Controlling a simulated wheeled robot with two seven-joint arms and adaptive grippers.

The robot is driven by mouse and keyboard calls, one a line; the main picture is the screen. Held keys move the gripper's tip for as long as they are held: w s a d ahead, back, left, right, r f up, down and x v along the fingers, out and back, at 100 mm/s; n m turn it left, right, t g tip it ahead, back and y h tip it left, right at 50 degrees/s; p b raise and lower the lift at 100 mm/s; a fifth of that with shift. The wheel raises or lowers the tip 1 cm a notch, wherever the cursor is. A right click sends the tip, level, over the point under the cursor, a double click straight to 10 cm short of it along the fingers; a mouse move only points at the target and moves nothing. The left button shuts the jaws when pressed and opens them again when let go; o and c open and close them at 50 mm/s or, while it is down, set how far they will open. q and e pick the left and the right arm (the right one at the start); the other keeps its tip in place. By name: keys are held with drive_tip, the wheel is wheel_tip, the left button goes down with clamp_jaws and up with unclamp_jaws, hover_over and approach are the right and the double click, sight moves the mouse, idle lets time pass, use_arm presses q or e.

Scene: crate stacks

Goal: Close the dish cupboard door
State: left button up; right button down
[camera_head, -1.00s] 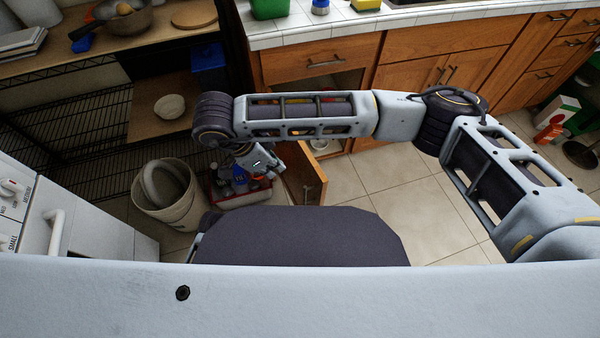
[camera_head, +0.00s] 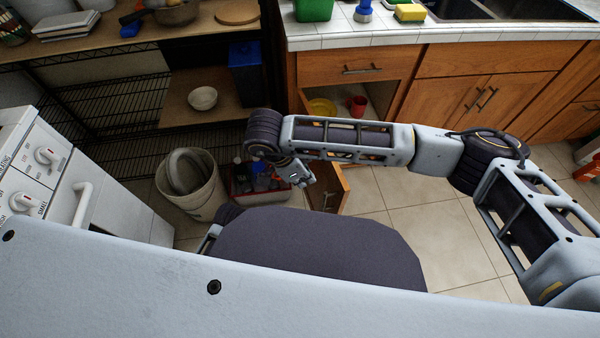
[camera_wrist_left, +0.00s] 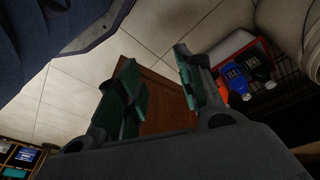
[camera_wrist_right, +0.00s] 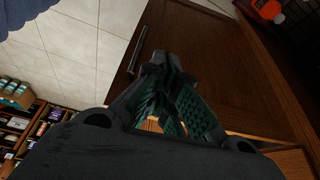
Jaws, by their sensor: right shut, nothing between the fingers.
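The dish cupboard door (camera_head: 337,196) is a brown wooden panel standing open, swung out from the counter. Behind my right arm, the open cupboard shows a yellow dish (camera_head: 321,106) and a red cup (camera_head: 357,105). My right gripper (camera_head: 300,173) is shut and empty beside the door. The right wrist view shows its closed fingertips (camera_wrist_right: 168,62) in front of the wooden panel (camera_wrist_right: 215,60), near a bar handle (camera_wrist_right: 138,50); contact cannot be told. My left gripper (camera_wrist_left: 158,75) is open in the left wrist view, with a brown panel (camera_wrist_left: 152,82) beyond its fingers. The head view does not show it.
A pale bucket (camera_head: 192,190) and a red-and-white crate of bottles (camera_head: 262,182) stand on the floor left of the door. A white appliance (camera_head: 85,180) is at the left. Tiled floor (camera_head: 385,195) is clear right of the door.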

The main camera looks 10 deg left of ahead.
use_arm(q)
drive_tip(key=shift+w+d+r+b, duration=0.1)
drive_tip(key=shift+r+b, duration=0.15)
drive_tip(key=shift+r, duration=0.2)
drive_tip(key=shift+w+d+r+b, duration=0.1)
drive_tip(key=shift+r+b, duration=0.1)
drive_tip(key=shift+r, duration=0.25)
use_arm(e)
drive_tip(key=w+d+f, duration=0.2)
drive_tip(key=d+f, duration=0.1)
drive_tip(key=d, duration=0.2)
drive_tip(key=shift+w+f, duration=0.25)
drive_tip(key=shift+f, duration=0.05)
use_arm(q)
drive_tip(key=shift+r, duration=0.1)
drive_tip(key=shift+s+f, duration=0.1)
drive_tip(key=shift+f, duration=0.1)
use_arm(e)
drive_tip(key=shift+d, duration=0.1)
